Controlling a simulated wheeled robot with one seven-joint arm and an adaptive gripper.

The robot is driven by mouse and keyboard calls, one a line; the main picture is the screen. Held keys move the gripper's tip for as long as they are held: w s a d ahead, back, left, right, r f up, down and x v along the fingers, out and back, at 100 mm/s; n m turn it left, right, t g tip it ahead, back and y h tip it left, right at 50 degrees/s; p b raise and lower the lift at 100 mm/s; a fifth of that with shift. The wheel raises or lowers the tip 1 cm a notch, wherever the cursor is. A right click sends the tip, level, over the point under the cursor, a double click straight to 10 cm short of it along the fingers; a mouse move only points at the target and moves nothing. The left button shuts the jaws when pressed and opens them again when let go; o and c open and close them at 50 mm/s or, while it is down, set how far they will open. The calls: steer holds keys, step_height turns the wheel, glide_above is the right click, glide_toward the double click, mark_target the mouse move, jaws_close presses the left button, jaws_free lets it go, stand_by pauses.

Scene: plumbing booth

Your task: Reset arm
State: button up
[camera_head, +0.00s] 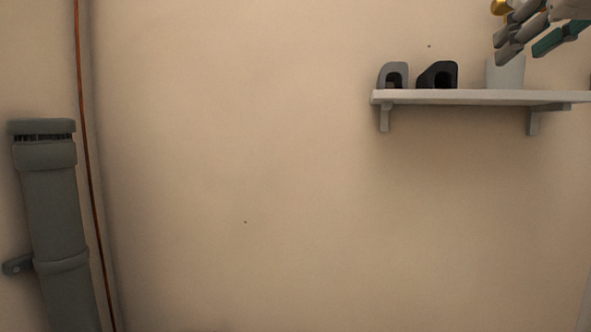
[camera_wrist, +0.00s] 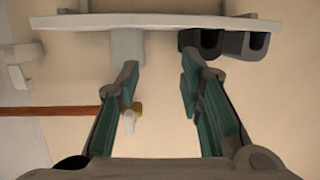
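My gripper (camera_head: 520,52) is at the top right of the head view, above the right part of the wall shelf and overlapping a pale cup (camera_head: 506,75) in the picture. In the wrist view, my gripper (camera_wrist: 159,76) has its two green-lined fingers spread apart with nothing between them. That view shows the shelf upside down, with the pale cup (camera_wrist: 127,44) beyond the left fingertip. I cannot tell the exact distance between fingers and cup. Most of my arm is out of the head view.
The shelf (camera_head: 470,97) also holds a grey part (camera_head: 393,74) and a black part (camera_head: 438,74). A brass-coloured piece (camera_head: 499,7) shows beside my gripper. A thick grey pipe (camera_head: 55,215) and copper pipe (camera_head: 88,165) stand at left. The middle wall is clear.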

steer(key=s+a+f+g+y, duration=0.1)
steer(key=a+f+g, duration=0.15)
steer(key=f, duration=0.55)
steer(key=s+a+f+n+g+y, duration=0.1)
steer(key=s+a+f, duration=0.15)
steer(key=f, duration=0.45)
steer(key=a+f+g, duration=0.2)
steer(key=a+f, duration=0.1)
steer(key=f, duration=0.5)
steer(key=s+a+f+g, duration=0.2)
steer(key=s+f, duration=0.3)
steer(key=f, duration=0.3)
steer(key=s+a+f+n+g+y, duration=0.1)
steer(key=s+a+f+g, duration=0.1)
steer(key=s+f, duration=0.3)
step_height(320, 180, down, 4)
steer(key=shift+a+r, duration=0.1)
steer(key=shift+a, duration=0.1)
steer(key=shift+s+d+g, duration=0.1)
steer(key=shift+g, duration=0.15)
